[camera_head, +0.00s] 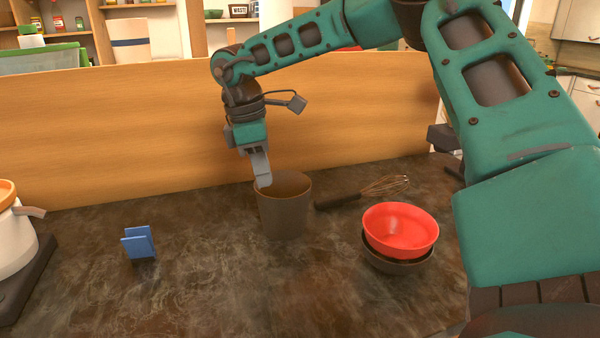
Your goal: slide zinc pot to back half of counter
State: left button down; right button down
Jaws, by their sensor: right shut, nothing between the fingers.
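The zinc pot (285,215) is a dark grey-brown, open-topped tapered pot standing upright on the counter (215,285), near the middle of the view. My right gripper (263,182) points down at the pot's left rim, its fingers shut with nothing between them. The fingertips overlap the rim in the picture; I cannot tell whether they touch it or reach just inside. My left gripper is not in view.
A whisk (365,191) lies right of the pot. A red bowl (400,229) sits in a dark bowl (398,264) at front right. A blue holder (138,243) and a white pot (14,240) stand left. A wooden panel (130,135) closes the counter's back.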

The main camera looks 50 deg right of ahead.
aim_at(306, 188)
jog(key=s+d, duration=0.2)
jog(key=s+d+p, duration=0.1)
jog(key=s+d, duration=0.1)
jog(key=d, duration=0.1)
jog(key=shift+s+d, duration=0.1)
jog(key=shift+s, duration=0.05)
jog(key=shift+s+d+f, duration=0.15)
jog(key=shift+f, duration=0.25)
jog(key=shift+s+d+f, duration=0.15)
jog(key=shift+f, duration=0.2)
jog(key=shift+w+f+b, duration=0.1)
jog(key=shift+f+b, duration=0.05)
jog(key=shift+b, duration=0.45)
jog(key=shift+a, duration=0.1)
jog(key=shift+f, duration=0.1)
